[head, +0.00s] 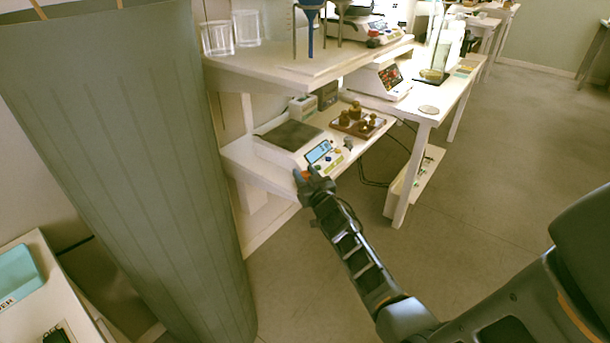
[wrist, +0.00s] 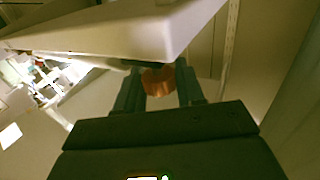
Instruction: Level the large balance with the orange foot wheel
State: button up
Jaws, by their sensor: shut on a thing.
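The large balance (head: 289,138) is a white unit with a dark square pan and a blue-lit display, standing on the lower shelf. Its orange foot wheel (head: 304,175) shows as a small orange spot at its front corner. In the wrist view the orange wheel (wrist: 158,80) sits between my two fingers, under a pale overhanging edge. My gripper (head: 311,181) is at that front corner, shut on the wheel; it also shows in the wrist view (wrist: 158,92). The fingers partly hide the wheel in the head view. The balance's level indicator cannot be made out.
A wooden tray (head: 339,126) of brass weights stands right of the balance. An upper shelf (head: 290,72) with glass beakers and funnels overhangs it. A large grey-green column (head: 130,170) rises close on the left. Open floor (head: 480,160) lies to the right.

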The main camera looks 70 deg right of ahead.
jog(key=shift+c, duration=0.5)
jog(key=shift+d+f+h+b, duration=0.15)
jog(key=shift+h+b, duration=0.15)
jog(key=shift+b, duration=0.65)
jog(key=b, duration=0.4)
jog(key=shift+w+f+m+g+h, duration=0.2)
jog(key=shift+m+g+h, duration=0.1)
jog(key=shift+m+g, duration=0.1)
jog(key=m+g+h+b, duration=0.1)
jog(key=g+b, duration=0.1)
jog(key=b, duration=1.1)
jog(key=shift+m+h, duration=0.3)
jog(key=shift+m, duration=0.1)
jog(key=b, duration=0.2)
jog(key=m+g+b, duration=0.1)
jog(key=b, duration=0.1)
jog(key=shift+a+r+g+h, duration=0.2)
jog(key=shift+g+h, duration=0.1)
jog(key=shift+h, duration=0.1)
jog(key=m+g+b, duration=0.1)
jog(key=b, duration=0.1)
jog(key=m+g+h+b, duration=0.1)
jog(key=g+b, duration=0.1)
jog(key=shift+s, duration=0.2)
jog(key=shift+r+m+g+h, duration=0.1)
jog(key=shift+m+g+h, duration=0.2)
jog(key=shift+g, duration=0.1)
